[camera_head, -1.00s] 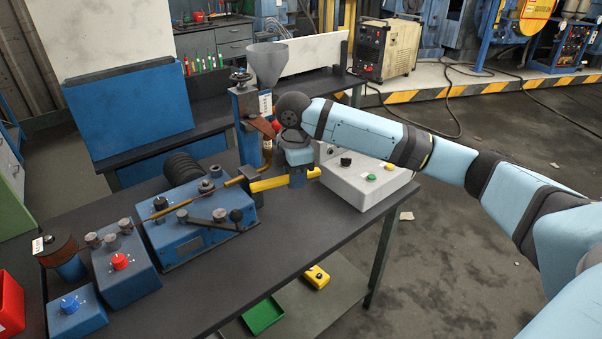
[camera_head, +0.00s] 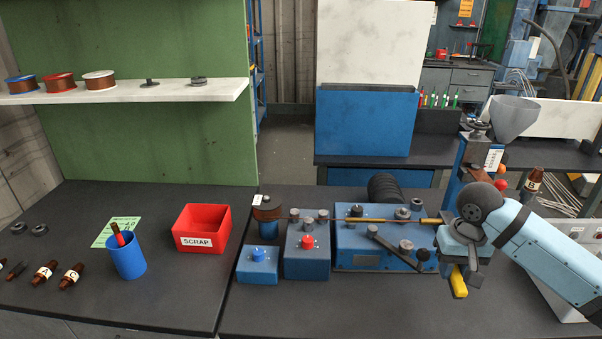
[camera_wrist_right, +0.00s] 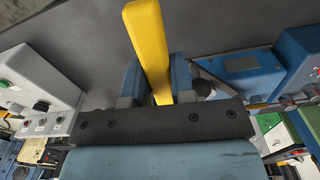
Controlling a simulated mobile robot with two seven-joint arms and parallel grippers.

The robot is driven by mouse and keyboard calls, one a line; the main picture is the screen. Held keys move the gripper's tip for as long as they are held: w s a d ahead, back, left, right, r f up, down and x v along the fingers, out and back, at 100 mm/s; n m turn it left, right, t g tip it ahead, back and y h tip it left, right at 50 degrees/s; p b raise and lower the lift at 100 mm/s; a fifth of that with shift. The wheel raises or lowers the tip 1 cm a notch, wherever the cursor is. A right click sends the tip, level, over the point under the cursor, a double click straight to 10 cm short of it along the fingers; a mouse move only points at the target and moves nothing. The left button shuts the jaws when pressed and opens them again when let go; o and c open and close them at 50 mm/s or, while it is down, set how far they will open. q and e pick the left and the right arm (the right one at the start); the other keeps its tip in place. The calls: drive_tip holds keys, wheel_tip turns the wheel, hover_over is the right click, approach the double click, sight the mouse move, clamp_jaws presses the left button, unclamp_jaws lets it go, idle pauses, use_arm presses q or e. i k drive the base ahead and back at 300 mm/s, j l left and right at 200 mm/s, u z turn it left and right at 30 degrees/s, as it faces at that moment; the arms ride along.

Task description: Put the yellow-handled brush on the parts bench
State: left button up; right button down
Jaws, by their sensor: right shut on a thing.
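My right gripper (camera_head: 462,258) is shut on the yellow-handled brush (camera_head: 458,283). The yellow handle sticks out below the jaws toward the front, at the right end of the blue winding machine (camera_head: 352,262). In the right wrist view the handle (camera_wrist_right: 148,38) stands between the two blue fingers (camera_wrist_right: 153,85). The brush's bristles cannot be made out. A dark bench (camera_head: 150,312) at the left holds bottles, a cup and a bin; no label tells whether it is the parts bench. My left gripper is not in view.
The left bench carries a blue cup (camera_head: 126,258), a red scrap bin (camera_head: 202,229), a green card (camera_head: 108,231) and several brown bottles (camera_head: 45,271). A shelf (camera_head: 130,94) with spools hangs behind it. Clear black surface lies in front of the bin and the machine.

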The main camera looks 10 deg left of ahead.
sight(89, 261)
drive_tip(key=k+j+u, duration=0.1)
drive_tip(key=k+u, duration=0.3)
drive_tip(key=k, duration=0.15)
drive_tip(key=u, duration=1.45)
drive_tip(key=i+l+u, duration=0.1)
drive_tip(key=i, duration=0.35)
drive_tip(key=i+l+u, duration=0.1)
drive_tip(key=i, duration=0.35)
drive_tip(key=i+l+u, duration=0.1)
drive_tip(key=i+l, duration=0.2)
drive_tip(key=i, duration=0.15)
